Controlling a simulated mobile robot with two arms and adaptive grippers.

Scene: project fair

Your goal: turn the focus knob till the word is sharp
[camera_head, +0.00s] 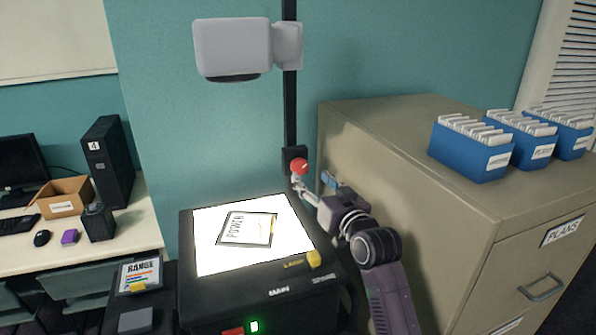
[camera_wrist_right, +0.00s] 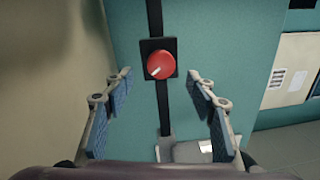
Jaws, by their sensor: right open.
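The red focus knob (camera_head: 299,167) sits on a black block on the projector's upright post. In the right wrist view the knob (camera_wrist_right: 161,65) shows a white pointer mark toward its lower left. My right gripper (camera_head: 299,184) is just below and in front of the knob in the head view. In the wrist view its open fingers (camera_wrist_right: 160,88) stand either side of the post, with the knob ahead between them, apart from it. The overhead projector (camera_head: 190,285) has a lit stage with a sheet (camera_head: 246,229) reading POWER. The projected word is not in view. My left gripper is not in view.
The projector head (camera_head: 233,47) is above on the post (camera_head: 290,100). A beige filing cabinet (camera_head: 400,130) with several blue file boxes (camera_head: 472,150) stands close on the right. A desk (camera_head: 135,225) with a computer tower (camera_head: 106,160) is at left.

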